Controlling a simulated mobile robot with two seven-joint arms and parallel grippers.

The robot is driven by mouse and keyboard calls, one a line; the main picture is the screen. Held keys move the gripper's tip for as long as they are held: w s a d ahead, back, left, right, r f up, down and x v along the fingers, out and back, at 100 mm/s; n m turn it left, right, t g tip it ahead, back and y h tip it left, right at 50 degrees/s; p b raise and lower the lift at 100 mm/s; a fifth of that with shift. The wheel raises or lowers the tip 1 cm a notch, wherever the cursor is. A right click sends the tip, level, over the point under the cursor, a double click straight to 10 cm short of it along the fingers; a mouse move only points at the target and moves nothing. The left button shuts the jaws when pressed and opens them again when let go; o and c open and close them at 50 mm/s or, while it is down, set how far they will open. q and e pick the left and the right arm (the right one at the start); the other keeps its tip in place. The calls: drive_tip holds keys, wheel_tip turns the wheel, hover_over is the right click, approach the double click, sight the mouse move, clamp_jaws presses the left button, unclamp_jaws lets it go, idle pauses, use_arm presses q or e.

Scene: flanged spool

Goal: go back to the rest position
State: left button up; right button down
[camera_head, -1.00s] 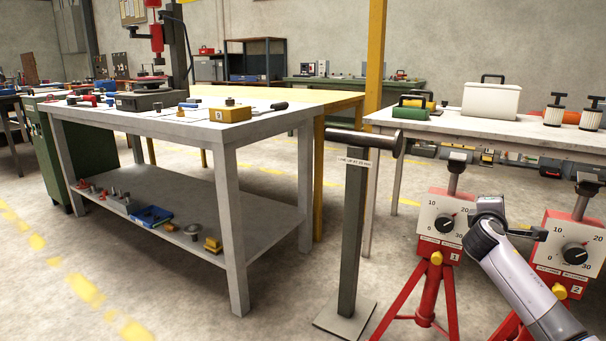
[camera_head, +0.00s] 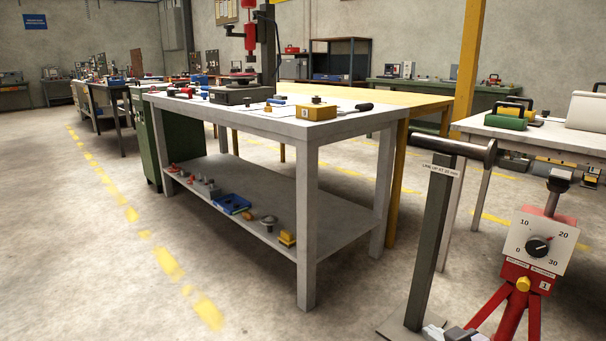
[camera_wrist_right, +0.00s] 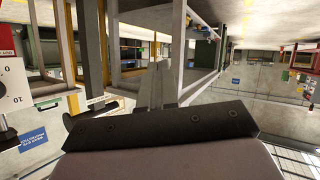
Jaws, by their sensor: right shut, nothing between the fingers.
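My right gripper (camera_head: 452,333) shows only in part at the bottom edge of the head view, low beside the foot of the dark post. In the right wrist view its fingers (camera_wrist_right: 157,86) are together with nothing between them. It holds nothing and is apart from the tables. My left gripper is in neither view.
A dark post (camera_head: 430,240) with a horizontal dark cylinder (camera_head: 440,147) on top stands right of the grey workbench (camera_head: 310,210). A red tripod with dial box 1 (camera_head: 537,243) stands further right. A white table (camera_head: 530,131) is behind. Floor at left (camera_head: 90,260) is clear.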

drive_tip(key=s+a+r+m+g+y, duration=0.15)
drive_tip(key=s+a+y, duration=0.35)
drive_tip(key=s+a, duration=1.45)
use_arm(q)
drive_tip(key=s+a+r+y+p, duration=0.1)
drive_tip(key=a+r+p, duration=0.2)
drive_tip(key=p, duration=0.7)
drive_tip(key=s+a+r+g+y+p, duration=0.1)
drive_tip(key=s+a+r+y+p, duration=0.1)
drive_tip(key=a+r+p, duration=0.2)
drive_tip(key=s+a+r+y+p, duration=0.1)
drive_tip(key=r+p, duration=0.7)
drive_tip(key=p, duration=0.9)
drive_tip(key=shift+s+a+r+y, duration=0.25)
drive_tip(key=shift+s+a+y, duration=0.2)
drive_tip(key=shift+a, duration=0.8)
use_arm(e)
drive_tip(key=s+d+r+h, duration=0.2)
drive_tip(key=d+r, duration=0.3)
drive_tip(key=r, duration=0.2)
drive_tip(key=s+d+r+g+h, duration=0.1)
drive_tip(key=s+d+r+h, duration=0.1)
drive_tip(key=d+r, duration=0.4)
wheel_tip(320, 180, up, 2)
drive_tip(key=shift+s+h, duration=0.4)
drive_tip(key=shift+s, duration=0.05)
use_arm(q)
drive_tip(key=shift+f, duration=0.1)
use_arm(e)
drive_tip(key=shift+d, duration=0.1)
